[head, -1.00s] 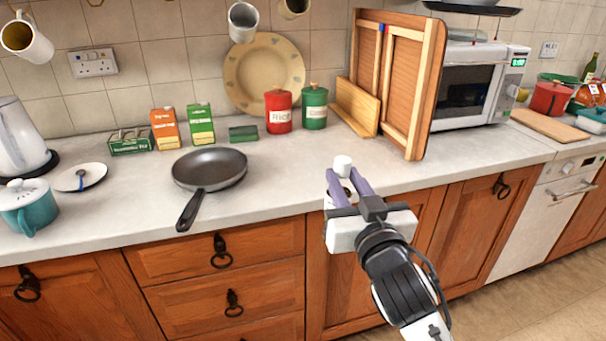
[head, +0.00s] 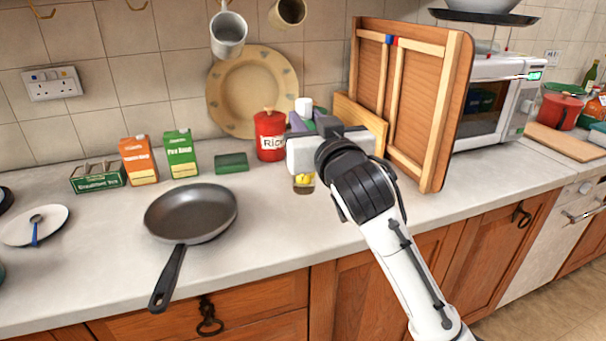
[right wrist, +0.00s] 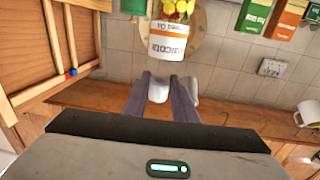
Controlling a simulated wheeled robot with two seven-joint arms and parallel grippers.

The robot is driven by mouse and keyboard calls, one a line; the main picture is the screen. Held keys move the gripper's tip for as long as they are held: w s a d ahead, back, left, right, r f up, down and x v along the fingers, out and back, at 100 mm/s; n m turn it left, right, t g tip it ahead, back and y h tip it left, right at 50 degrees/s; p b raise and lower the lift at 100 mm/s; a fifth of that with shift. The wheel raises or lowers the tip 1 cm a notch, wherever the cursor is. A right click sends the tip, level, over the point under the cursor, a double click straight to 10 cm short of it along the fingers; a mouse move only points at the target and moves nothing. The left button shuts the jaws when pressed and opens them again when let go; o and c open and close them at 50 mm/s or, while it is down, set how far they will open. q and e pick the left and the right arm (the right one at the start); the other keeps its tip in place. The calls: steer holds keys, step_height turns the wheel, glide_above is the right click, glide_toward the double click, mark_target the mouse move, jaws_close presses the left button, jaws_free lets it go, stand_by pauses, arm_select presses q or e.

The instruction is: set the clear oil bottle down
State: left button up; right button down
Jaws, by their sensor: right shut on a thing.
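The clear oil bottle (head: 304,183) has a white cap, a pale label and yellow at its lower end. In the head view its cap and base show above and below my right gripper (head: 301,124), which hides its middle. My right gripper is shut on it. It appears upright over the counter (head: 265,225); I cannot tell whether its base touches. In the right wrist view, which is upside down, the bottle (right wrist: 168,40) shows beyond my purple fingers. My left gripper is out of view.
A wooden framed panel (head: 413,100) stands close on the right. A frying pan (head: 190,212) lies to the left. The counter in front is clear.

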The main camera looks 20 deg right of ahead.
step_height(320, 180, down, 7)
steer(key=shift+s+r, duration=0.15)
steer(key=c, duration=1.5)
jaws_free()
steer(key=shift+b, duration=0.3)
steer(key=shift+o, duration=0.2)
